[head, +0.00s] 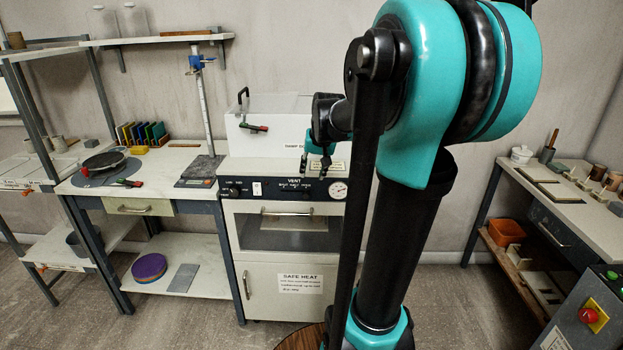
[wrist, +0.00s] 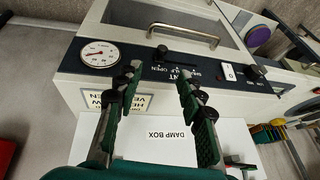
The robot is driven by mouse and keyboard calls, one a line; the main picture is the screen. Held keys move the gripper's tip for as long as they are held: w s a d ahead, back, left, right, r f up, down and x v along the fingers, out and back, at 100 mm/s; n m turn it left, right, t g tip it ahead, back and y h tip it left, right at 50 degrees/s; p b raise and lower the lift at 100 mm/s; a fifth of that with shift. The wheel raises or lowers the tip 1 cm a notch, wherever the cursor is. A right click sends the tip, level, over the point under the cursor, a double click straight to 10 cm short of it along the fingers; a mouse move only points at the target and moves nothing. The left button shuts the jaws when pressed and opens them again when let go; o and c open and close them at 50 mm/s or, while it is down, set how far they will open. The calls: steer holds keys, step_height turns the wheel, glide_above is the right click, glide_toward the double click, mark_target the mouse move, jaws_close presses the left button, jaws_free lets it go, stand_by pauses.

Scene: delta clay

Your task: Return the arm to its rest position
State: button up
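My gripper (head: 319,168) hangs in front of the white damp box (head: 262,135), just above the kiln's dark control panel (head: 280,190). My teal and black arm fills the centre right of the head view and hides part of the wall and floor behind it. In the wrist view my gripper (wrist: 160,82) has its two dark green fingers apart. Nothing is between them; the damp box's lettered white face (wrist: 172,137) shows beyond. The wrist picture is upside down relative to the room.
The kiln (head: 283,255) has a round gauge (head: 338,190) near my gripper. A bench (head: 165,166) with a vertical stand (head: 204,110) is at left. Another bench (head: 570,205) and a box with a red button (head: 588,315) are at right.

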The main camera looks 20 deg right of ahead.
steer(key=shift+s+r, duration=0.1)
steer(key=shift+r, duration=0.1)
steer(key=s+a+f+n, duration=0.1)
steer(key=s+a+f, duration=0.1)
steer(key=s+f, duration=0.7)
steer(key=s+a+f+n, duration=0.2)
steer(key=s+f, duration=0.6)
steer(key=s, duration=0.5)
steer(key=shift+s+a+f+g+h, duration=0.3)
steer(key=shift+s+a+f, duration=0.1)
stand_by(1.9)
